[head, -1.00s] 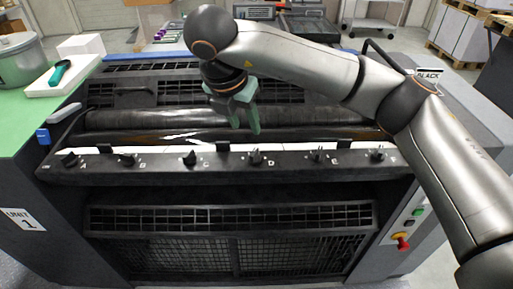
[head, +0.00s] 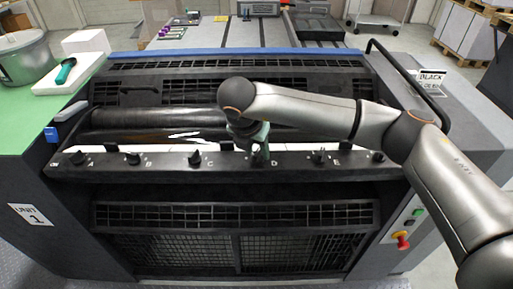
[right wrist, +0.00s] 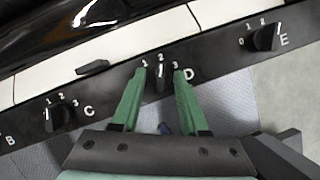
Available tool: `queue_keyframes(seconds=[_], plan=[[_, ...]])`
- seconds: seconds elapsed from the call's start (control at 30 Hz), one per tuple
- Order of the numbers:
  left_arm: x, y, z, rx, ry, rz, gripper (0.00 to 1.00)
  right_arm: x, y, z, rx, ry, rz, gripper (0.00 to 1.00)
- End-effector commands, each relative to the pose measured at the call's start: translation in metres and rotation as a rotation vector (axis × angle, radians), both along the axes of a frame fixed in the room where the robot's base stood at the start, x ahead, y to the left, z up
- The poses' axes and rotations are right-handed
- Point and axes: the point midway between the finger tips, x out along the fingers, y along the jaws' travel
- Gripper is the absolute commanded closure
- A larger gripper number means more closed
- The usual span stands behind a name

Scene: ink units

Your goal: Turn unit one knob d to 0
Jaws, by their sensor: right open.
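I cannot tell whether the fingers touch the knob. In the head view the right gripper (head: 259,141) is over knob d and hides most of it. The unit one label (head: 34,215) is at the lower left. My left gripper is out of view.
Knob c (right wrist: 55,116) and knob e (right wrist: 265,38) stand on the rail (head: 120,172) on either side, apart from my fingers. A dark roller (head: 150,118) lies behind the rail. A red emergency button (head: 402,240) is at the lower right.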

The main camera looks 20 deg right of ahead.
Motion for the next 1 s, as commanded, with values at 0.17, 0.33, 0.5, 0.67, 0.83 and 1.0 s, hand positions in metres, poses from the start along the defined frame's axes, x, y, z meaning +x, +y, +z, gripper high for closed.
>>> queue_keyframes(seconds=[0.17, 0.33, 0.5, 0.67, 0.83, 1.0], plan=[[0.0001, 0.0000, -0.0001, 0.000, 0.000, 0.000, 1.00, -0.0001, -0.0001, 0.0001, -0.001, 0.001, 0.000, 0.69], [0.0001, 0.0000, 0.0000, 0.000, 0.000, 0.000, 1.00, -0.0002, 0.0001, 0.0002, -0.001, 0.001, 0.000, 0.88], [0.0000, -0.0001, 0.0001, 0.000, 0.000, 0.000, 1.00, -0.0003, 0.0001, 0.0004, -0.001, 0.001, 0.000, 1.00], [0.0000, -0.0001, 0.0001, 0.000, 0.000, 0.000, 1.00, -0.0003, 0.0001, 0.0004, -0.001, 0.001, 0.000, 1.00], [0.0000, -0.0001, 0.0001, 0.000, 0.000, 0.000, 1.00, -0.0003, 0.0001, 0.0005, 0.000, 0.000, 0.000, 1.00], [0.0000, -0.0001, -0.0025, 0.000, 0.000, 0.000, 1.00, -0.0004, 0.0000, -0.0003, 0.000, 0.000, 0.011, 1.00]])
